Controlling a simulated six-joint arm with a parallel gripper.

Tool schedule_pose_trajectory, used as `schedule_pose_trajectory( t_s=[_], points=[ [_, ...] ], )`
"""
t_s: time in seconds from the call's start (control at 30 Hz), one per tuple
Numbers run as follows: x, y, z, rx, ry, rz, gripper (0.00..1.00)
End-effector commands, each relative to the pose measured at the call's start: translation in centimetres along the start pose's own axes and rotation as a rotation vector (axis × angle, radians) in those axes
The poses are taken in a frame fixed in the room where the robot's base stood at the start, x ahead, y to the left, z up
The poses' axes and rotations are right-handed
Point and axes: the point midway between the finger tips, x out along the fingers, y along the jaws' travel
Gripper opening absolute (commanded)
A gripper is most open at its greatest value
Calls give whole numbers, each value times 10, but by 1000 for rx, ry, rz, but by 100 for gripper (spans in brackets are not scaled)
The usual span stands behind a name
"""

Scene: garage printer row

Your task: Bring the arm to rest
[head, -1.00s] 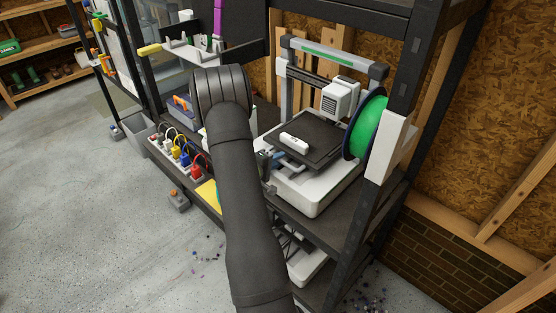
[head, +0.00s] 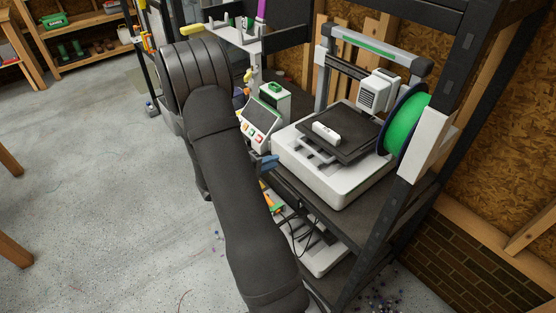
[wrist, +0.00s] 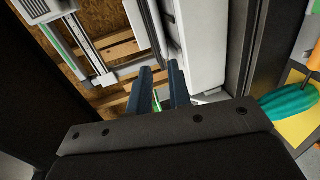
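My arm (head: 225,170) reaches up across the middle of the head view and hides most of my gripper. Only blue fingers (head: 266,162) show past its right side, close to the front left corner of the printer. In the wrist view my gripper (wrist: 159,72) has its two blue fingers apart, with a gap between them and nothing seen held. The printer (head: 345,185) stands on the shelf with a small white part (head: 326,132) on its dark bed (head: 350,145).
A green spool (head: 408,125) and a dark shelf post (head: 385,225) stand right of the printer. A control box with a screen (head: 262,122) is left of it. In the wrist view a teal handle (wrist: 289,99) lies at right. Open concrete floor (head: 100,180) lies left.

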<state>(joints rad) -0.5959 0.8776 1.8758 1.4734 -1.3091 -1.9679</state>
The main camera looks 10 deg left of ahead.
Motion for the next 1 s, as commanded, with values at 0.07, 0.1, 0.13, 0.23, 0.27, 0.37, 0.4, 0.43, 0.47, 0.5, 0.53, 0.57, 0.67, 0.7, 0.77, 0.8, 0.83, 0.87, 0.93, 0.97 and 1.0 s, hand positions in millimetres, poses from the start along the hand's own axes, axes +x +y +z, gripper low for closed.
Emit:
schedule_pose_trajectory(
  t_s=[0.07, 0.1, 0.13, 0.23, 0.27, 0.37, 0.4, 0.43, 0.47, 0.5, 0.53, 0.57, 0.67, 0.7, 0.77, 0.8, 0.83, 0.87, 0.93, 0.97, 1.0],
  points=[
    [-2, 0, 0, 0, 0, 0, 18],
    [-2, 0, 0, 0, 0, 0, 18],
    [-2, 0, 0, 0, 0, 0, 18],
    [-2, 0, 0, 0, 0, 0, 18],
    [-2, 0, 0, 0, 0, 0, 18],
    [-1, 0, 0, 0, 0, 0, 18],
    [0, 0, 0, 0, -1, 0, 18],
    [1, 0, 0, 0, -1, 0, 18],
    [3, 0, 0, 1, -2, 0, 18],
    [6, 0, 0, 1, -3, 0, 18],
    [9, 0, 0, 1, -3, 0, 18],
    [13, 0, 0, 1, -3, 0, 18],
    [28, 0, 1, 2, -5, 1, 18],
    [36, 0, 1, 1, -5, 0, 18],
    [47, 0, 1, 1, -5, 0, 18],
    [54, 0, 1, 1, -5, 0, 18],
    [60, 0, 1, 2, -5, 1, 18],
    [66, 0, 1, 2, -5, 1, 18],
    [80, 0, 1, 2, -5, 0, 18],
    [85, 0, 1, 2, -4, 0, 18],
    [94, 0, 1, 2, -6, 0, 18]
  ],
)
